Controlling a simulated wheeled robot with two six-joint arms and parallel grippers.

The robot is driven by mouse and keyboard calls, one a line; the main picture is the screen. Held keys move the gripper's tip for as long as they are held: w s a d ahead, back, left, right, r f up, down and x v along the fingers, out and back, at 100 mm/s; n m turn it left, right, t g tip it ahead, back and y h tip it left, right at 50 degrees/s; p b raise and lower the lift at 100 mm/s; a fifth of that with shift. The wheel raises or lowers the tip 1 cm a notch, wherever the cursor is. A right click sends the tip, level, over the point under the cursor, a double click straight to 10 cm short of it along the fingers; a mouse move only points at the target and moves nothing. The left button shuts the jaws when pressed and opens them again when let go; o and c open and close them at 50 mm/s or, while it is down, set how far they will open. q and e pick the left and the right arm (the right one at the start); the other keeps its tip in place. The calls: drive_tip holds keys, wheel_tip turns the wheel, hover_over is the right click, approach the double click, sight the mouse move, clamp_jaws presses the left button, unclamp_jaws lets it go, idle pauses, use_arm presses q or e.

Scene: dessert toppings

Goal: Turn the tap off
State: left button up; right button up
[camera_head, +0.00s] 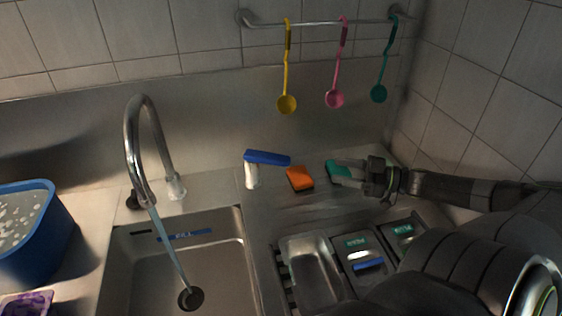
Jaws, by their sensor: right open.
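The chrome tap (131,140) with a tall curved spout stands behind the sink (243,240), at the left of the head view. Water (170,248) runs from its spout down to the dark drain. A small dark knob (132,201) sits beside the tap's base. A white upright piece with a long blue top (266,158) stands right of the tap; I cannot tell whether it is a lever or a dispenser. My right gripper (352,172) is open at the back right, close to a green sponge (336,170); contact is unclear. My left gripper is not in view.
An orange sponge (299,178) lies between the blue-topped piece and the green sponge. A metal tray (311,268) and labelled containers sit in front. A blue tub (45,240) stands at left. Yellow, pink and teal spoons hang from the wall rail (315,22).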

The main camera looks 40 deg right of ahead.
sight(281, 158)
drive_tip(key=x, duration=1.7)
drive_tip(key=shift+a, duration=0.1)
drive_tip(key=shift+r, duration=0.1)
clamp_jaws()
